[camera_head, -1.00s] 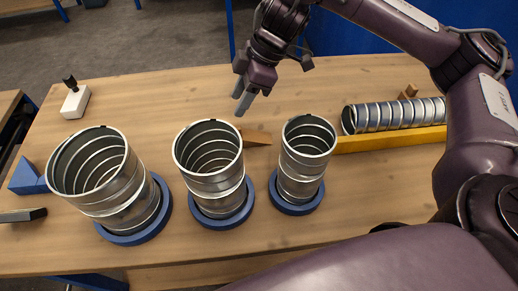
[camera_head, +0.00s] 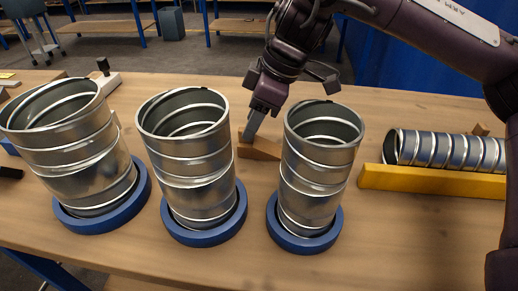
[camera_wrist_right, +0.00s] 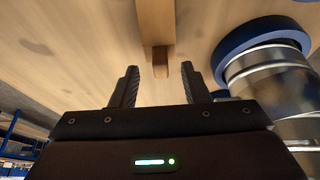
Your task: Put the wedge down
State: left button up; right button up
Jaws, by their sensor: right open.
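The wooden wedge (camera_head: 263,148) lies on the table between the middle and right upright ducts, partly hidden by the right one. My right gripper (camera_head: 250,127) is open, with its fingertips at the wedge's left end in the head view. In the right wrist view the open fingers (camera_wrist_right: 160,80) are on either side of the wedge's near end (camera_wrist_right: 160,69), with gaps between wood and fingers. Contact with the table cannot be told. My left gripper is not in view.
Three spiral ducts stand on blue rings: left (camera_head: 72,150), middle (camera_head: 195,160) and right (camera_head: 315,165). Another duct (camera_head: 445,149) lies behind a yellow bar (camera_head: 430,182), with a small wooden block (camera_head: 480,129) behind it. The table behind the middle duct is clear.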

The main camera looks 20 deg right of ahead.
aim_at(247, 152)
jog(key=x, duration=0.5)
jog(key=shift+s+f+b, duration=0.1)
jog(key=shift+b, duration=0.25)
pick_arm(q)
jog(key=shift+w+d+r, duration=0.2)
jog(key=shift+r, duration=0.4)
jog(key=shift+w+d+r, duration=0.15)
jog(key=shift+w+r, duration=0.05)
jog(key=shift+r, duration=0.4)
pick_arm(e)
jog(key=shift+d, duration=0.1)
jog(key=shift+c, duration=0.3)
grip_shut()
